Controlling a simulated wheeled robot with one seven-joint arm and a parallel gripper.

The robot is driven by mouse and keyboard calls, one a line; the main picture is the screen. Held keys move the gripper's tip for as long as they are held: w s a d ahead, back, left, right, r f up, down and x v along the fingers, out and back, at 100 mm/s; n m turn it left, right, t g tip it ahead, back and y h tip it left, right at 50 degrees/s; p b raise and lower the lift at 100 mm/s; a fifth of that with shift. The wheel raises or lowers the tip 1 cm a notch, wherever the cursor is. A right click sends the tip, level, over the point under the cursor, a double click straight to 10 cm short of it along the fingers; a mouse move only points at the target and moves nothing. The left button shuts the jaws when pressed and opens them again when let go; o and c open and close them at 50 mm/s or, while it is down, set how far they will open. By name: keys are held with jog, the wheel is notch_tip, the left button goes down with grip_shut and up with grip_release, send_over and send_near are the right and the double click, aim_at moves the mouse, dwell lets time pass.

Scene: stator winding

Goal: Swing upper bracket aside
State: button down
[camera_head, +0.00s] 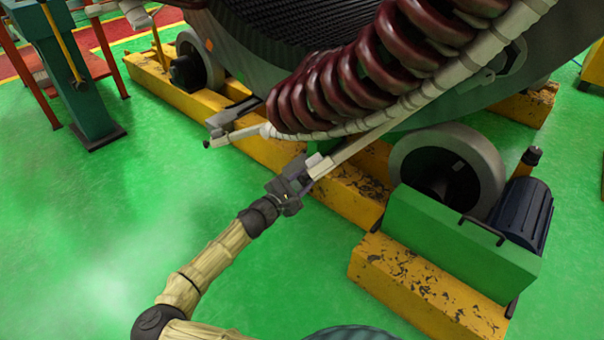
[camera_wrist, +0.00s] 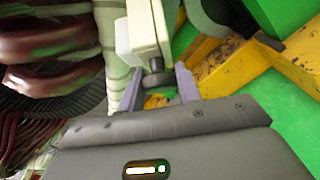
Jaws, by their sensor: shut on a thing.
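The upper bracket appears to be the pale flat bar (camera_head: 365,142) slanting up to the right beneath the wound coils in the head view. Its near end meets my gripper (camera_head: 316,168). In the wrist view the bar (camera_wrist: 146,32) comes down from the top and ends in a dark knob (camera_wrist: 154,78). The two purple-grey fingers of my gripper (camera_wrist: 158,88) stand on either side of that knob, shut on the bracket's end. The bracket's far end is hidden behind the coils and the wrapped tube.
Dark red coils (camera_head: 365,72) and a white wrapped tube (camera_head: 455,72) hang just above the bar. A small grey bracket (camera_head: 228,122) sticks out at left. Below are yellow beams (camera_head: 345,192), a roller (camera_head: 447,168) and a green block (camera_head: 455,243). Open green floor (camera_head: 110,225) lies left.

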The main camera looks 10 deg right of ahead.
jog(key=shift+s+a+r, duration=0.1)
jog(key=shift+s+r, duration=0.1)
jog(key=shift+s, duration=0.1)
jog(key=c, duration=1)
grip_release()
jog(key=shift+a, duration=0.1)
jog(key=p+v, duration=0.5)
jog(key=v, duration=1.2)
jog(key=shift+s+p, duration=0.2)
jog(key=shift+p, duration=0.15)
